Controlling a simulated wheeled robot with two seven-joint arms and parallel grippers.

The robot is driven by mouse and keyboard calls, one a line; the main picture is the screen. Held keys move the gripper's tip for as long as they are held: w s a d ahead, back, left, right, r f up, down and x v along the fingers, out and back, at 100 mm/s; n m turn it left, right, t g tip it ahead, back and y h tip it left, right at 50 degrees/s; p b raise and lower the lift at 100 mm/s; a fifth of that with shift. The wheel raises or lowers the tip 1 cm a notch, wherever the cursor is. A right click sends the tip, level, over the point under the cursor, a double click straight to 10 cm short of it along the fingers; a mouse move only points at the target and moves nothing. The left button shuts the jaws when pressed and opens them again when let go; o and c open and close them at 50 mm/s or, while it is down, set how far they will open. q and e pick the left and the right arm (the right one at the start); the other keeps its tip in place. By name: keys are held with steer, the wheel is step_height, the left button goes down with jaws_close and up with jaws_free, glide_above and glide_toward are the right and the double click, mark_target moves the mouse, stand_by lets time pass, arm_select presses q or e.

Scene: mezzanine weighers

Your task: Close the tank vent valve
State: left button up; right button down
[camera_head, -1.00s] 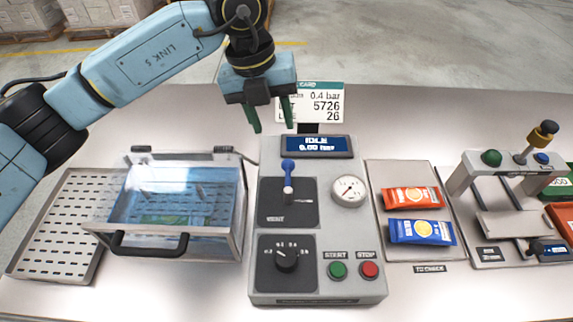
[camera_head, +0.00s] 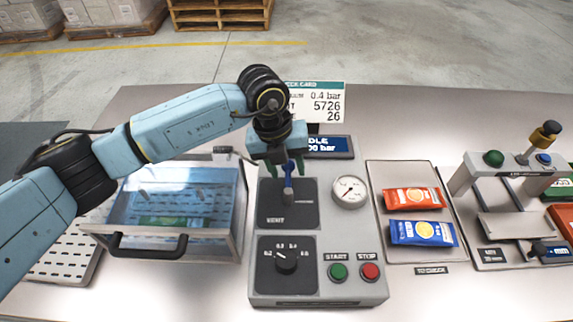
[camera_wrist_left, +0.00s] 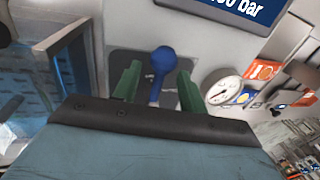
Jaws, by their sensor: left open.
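The vent valve is a blue lever (camera_head: 288,188) on a dark plate marked VENT (camera_head: 303,217), at the upper left of the grey control panel (camera_head: 335,236). The lever stands up from the plate, its tip toward the display. My left gripper (camera_head: 287,168) is open just over the lever, its green fingers on either side of it. In the left wrist view, the lever's round blue knob (camera_wrist_left: 162,58) lies between the two green fingers (camera_wrist_left: 156,88). I cannot tell whether either finger touches it. My right gripper is not in view.
A clear tank (camera_head: 180,205) with a black handle (camera_head: 148,250) stands left of the panel. The display (camera_head: 328,147) and card (camera_head: 318,103) are behind the lever. A gauge (camera_head: 350,191), a dial (camera_head: 286,262) and START (camera_head: 338,271) and STOP (camera_head: 370,271) buttons are close by.

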arm_select(q)
steer(key=shift+f, duration=0.1)
jaws_close()
